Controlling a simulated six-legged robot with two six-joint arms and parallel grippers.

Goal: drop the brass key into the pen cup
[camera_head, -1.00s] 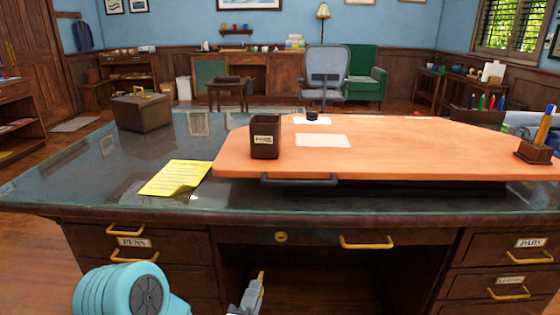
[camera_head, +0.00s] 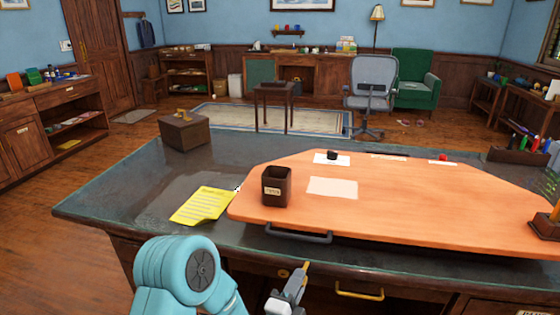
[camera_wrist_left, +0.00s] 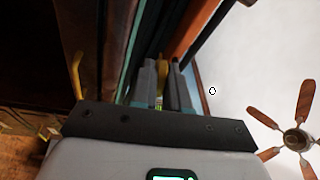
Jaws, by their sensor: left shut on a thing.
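The pen cup (camera_head: 277,192) is a dark brown, square, open-topped holder with a small pale label. It stands upright on the raised orange wood board (camera_head: 400,205) of the desk, near its left end. My left gripper (camera_head: 297,282) is in front of the desk's front edge, nearer to me than the cup and apart from it. It is shut on the brass key (camera_head: 305,266), of which only a narrow yellow tip shows. In the left wrist view, a yellow sliver of the key (camera_wrist_left: 160,101) shows between the fingers. My right gripper is not in view.
A yellow note (camera_head: 203,205) lies on the dark desktop left of the cup. A pale sheet (camera_head: 332,187) lies right of it. A dark handle (camera_head: 298,233) juts from the board's front edge. A brown box (camera_head: 184,133) stands at the desk's back left.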

